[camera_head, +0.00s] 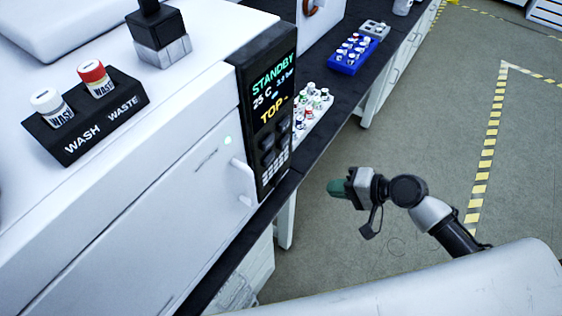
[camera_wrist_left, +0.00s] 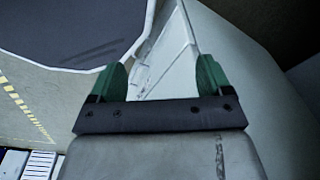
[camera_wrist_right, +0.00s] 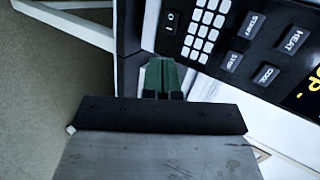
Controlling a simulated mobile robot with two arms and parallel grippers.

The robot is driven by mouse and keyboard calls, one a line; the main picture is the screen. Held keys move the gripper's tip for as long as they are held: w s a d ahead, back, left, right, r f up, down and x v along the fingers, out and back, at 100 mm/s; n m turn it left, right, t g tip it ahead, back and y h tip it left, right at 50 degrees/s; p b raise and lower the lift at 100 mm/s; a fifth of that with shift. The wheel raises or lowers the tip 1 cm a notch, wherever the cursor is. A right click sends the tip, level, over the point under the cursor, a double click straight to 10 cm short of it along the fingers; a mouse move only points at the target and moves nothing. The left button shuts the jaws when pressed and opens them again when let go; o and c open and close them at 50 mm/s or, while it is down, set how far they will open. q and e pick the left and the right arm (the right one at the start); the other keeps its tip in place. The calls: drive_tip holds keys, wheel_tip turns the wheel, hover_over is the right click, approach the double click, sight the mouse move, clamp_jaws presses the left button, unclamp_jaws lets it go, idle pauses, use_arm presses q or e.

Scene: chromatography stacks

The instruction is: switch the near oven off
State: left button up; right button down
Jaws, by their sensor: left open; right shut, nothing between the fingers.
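In the right wrist view, an O/I rocker switch (camera_wrist_right: 171,20) sits beside the keypad (camera_wrist_right: 205,28), near buttons such as HEAT (camera_wrist_right: 292,40) and COOL (camera_wrist_right: 266,74). My right gripper (camera_head: 338,187) is shut and empty, apart from the panel, to its right in the head view; its fingertips (camera_wrist_right: 160,62) appear below the switch. My left gripper (camera_wrist_left: 162,65) is open and empty.
Two capped bottles stand in a WASH/WASTE holder (camera_head: 85,125) on top. A vial tray (camera_head: 318,108) and a blue vial rack (camera_head: 354,52) sit on the dark bench beyond the panel. Open floor (camera_head: 440,110) lies right, with yellow-black tape.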

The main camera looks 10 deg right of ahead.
drive_tip(key=p, duration=0.1)
approach(278, 182)
drive_tip(key=f, duration=0.2)
drive_tip(key=w+a, duration=0.1)
drive_tip(key=a+p, duration=0.1)
drive_tip(key=w+a+f, duration=0.1)
drive_tip(key=a, duration=0.1)
drive_tip(key=shift+w+a+p, duration=0.1)
drive_tip(key=shift+w+p, duration=0.2)
drive_tip(key=shift+p, duration=0.05)
use_arm(q)
drive_tip(key=shift+s+a+r, duration=0.1)
drive_tip(key=shift+s+r, duration=1.1)
drive_tip(key=shift+r, duration=0.25)
use_arm(e)
drive_tip(key=shift+w+a+f, duration=0.15)
drive_tip(key=shift+w+a, duration=0.2)
drive_tip(key=shift+a, duration=0.15)
